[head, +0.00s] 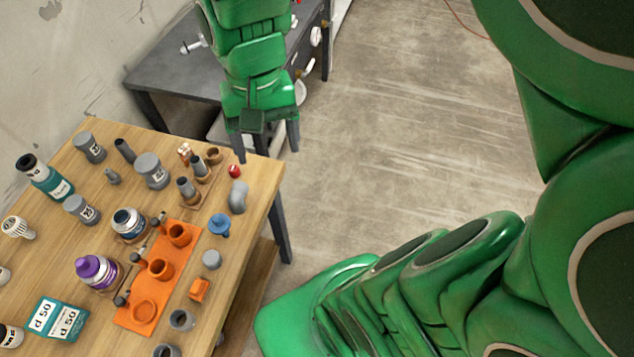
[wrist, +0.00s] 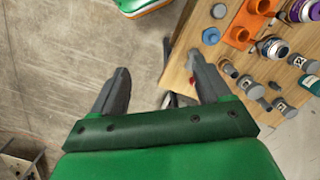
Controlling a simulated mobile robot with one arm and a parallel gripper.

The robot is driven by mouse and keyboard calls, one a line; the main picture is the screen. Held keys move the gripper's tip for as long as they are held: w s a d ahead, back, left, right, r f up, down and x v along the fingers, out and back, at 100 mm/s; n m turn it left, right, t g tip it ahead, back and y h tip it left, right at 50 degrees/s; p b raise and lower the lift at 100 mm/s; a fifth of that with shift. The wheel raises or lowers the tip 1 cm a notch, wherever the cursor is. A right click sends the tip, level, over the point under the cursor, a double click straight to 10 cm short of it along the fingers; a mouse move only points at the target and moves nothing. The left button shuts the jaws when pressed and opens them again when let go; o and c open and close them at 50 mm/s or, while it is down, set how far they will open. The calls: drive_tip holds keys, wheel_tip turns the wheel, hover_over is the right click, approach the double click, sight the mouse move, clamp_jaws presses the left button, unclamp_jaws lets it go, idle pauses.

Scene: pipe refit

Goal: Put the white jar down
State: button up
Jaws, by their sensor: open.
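A white jar with a dark blue-grey top (head: 128,222) stands upright on a small wooden square on the wooden table, left of the orange holder. It also shows at the upper right of the wrist view (wrist: 273,48). I take this to be the white jar. My gripper (head: 268,140) is open, with nothing between its fingers, near the table's far right corner and apart from the jar. In the wrist view the open gripper (wrist: 158,62) has floor and the table's edge behind it.
The wooden table (head: 262,172) is crowded with grey fittings, a purple-topped jar (head: 97,272), an orange holder (head: 143,312), a blue part (head: 219,225) and a teal box (head: 57,318). A dark bench (head: 175,78) stands behind. The floor to the right is open.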

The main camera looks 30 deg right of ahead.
drive_tip(key=s+d+f+n, duration=0.1)
drive_tip(key=s+d, duration=0.1)
drive_tip(key=s, duration=0.3)
drive_tip(key=s+d+f+n, duration=0.1)
drive_tip(key=s, duration=0.3)
drive_tip(key=shift+s+d+f, duration=0.35)
drive_tip(key=shift+s+f, duration=0.05)
drive_tip(key=o, duration=0.4)
drive_tip(key=shift+w+a, duration=0.15)
drive_tip(key=shift+o, duration=0.2)
drive_tip(key=w+a+f+m+g+y, duration=0.15)
drive_tip(key=w+a+m+y, duration=0.3)
drive_tip(key=w+a, duration=0.55)
drive_tip(key=w+a+f+m+g+y, duration=0.1)
drive_tip(key=w+a+f+m+y, duration=0.2)
drive_tip(key=w+a+y, duration=0.75)
drive_tip(key=w+d+f+m+t, duration=0.3)
drive_tip(key=w+d+f+m, duration=0.15)
drive_tip(key=w, duration=0.45)
drive_tip(key=w+d+f+m+t, duration=0.35)
drive_tip(key=w+f, duration=0.25)
drive_tip(key=w, duration=0.3)
drive_tip(key=w+d+f+m+t, duration=0.25)
drive_tip(key=w+f+m, duration=0.3)
drive_tip(key=w, duration=0.35)
drive_tip(key=shift+g, duration=0.35)
drive_tip(key=x, duration=0.9)
drive_tip(key=shift+w+a+f, duration=0.2)
drive_tip(key=shift+w+a, duration=0.05)
drive_tip(key=shift+a, duration=0.05)
